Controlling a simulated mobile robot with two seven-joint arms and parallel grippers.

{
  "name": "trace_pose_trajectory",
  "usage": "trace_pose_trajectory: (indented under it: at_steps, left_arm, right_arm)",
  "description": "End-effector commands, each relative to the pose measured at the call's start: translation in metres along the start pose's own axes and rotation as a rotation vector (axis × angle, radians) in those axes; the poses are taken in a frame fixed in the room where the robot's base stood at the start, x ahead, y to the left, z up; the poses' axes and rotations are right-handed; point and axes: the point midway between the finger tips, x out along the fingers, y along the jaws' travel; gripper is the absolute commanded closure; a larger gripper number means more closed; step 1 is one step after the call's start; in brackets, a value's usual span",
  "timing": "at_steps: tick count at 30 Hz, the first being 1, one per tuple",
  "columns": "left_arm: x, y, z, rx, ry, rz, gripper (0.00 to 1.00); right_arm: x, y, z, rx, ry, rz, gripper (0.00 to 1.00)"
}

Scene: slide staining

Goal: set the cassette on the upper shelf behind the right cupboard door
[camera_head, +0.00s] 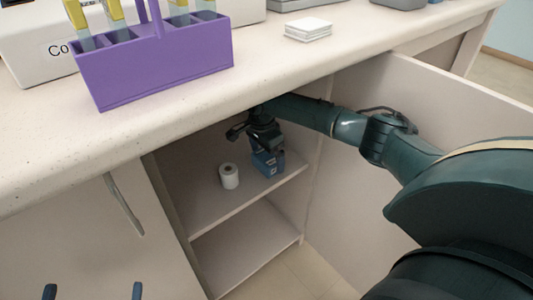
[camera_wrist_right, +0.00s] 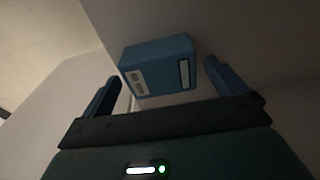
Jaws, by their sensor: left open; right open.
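The cassette, a small blue box with a pale label (camera_head: 267,163), stands on the upper shelf (camera_head: 230,208) inside the open cupboard. My right gripper (camera_head: 262,138) is inside the cupboard, close to the cassette; the arm hides part of it in the head view. In the right wrist view the cassette (camera_wrist_right: 158,66) is just beyond the open fingers (camera_wrist_right: 162,78), with no finger visibly closed on it. The right cupboard door (camera_head: 345,190) stands open. My left gripper (camera_head: 93,291) is open and empty in front of the closed left door (camera_head: 65,235).
A white roll (camera_head: 229,176) stands on the upper shelf, left of the cassette. The lower shelf space (camera_head: 245,250) looks empty. The counter above (camera_head: 120,140) carries a purple slide rack (camera_head: 155,68) and a white stack (camera_head: 308,30). My right arm passes between counter edge and open door.

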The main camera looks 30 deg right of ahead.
Motion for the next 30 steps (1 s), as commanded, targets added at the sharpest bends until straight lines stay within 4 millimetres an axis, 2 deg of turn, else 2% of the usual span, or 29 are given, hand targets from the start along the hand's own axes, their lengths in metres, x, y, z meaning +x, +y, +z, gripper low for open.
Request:
trace_pose_trajectory:
  at_steps: [3, 8, 12, 16, 21, 30]
  left_arm:
    - [0.000, 0.000, 0.002, -0.002, 0.001, 0.000, 0.00]
    - [0.002, -0.004, -0.009, 0.004, -0.019, -0.002, 0.00]
    - [-0.001, -0.010, -0.002, -0.022, -0.115, -0.024, 0.00]
    - [-0.001, -0.012, 0.000, -0.038, -0.163, -0.028, 0.00]
    - [-0.002, -0.013, 0.003, -0.046, -0.189, -0.029, 0.00]
    - [-0.002, -0.012, 0.003, -0.046, -0.189, -0.028, 0.00]
  right_arm:
    - [-0.004, 0.000, -0.001, -0.001, 0.000, -0.002, 0.02]
    - [-0.031, -0.001, -0.001, -0.001, -0.001, -0.002, 0.02]
    - [-0.056, 0.000, -0.001, 0.000, -0.002, -0.001, 0.02]
    - [-0.071, 0.000, 0.000, 0.000, -0.001, 0.000, 0.02]
    - [-0.078, 0.000, 0.000, 0.000, -0.001, 0.000, 0.02]
    - [-0.078, 0.000, 0.000, 0.000, -0.001, 0.000, 0.02]
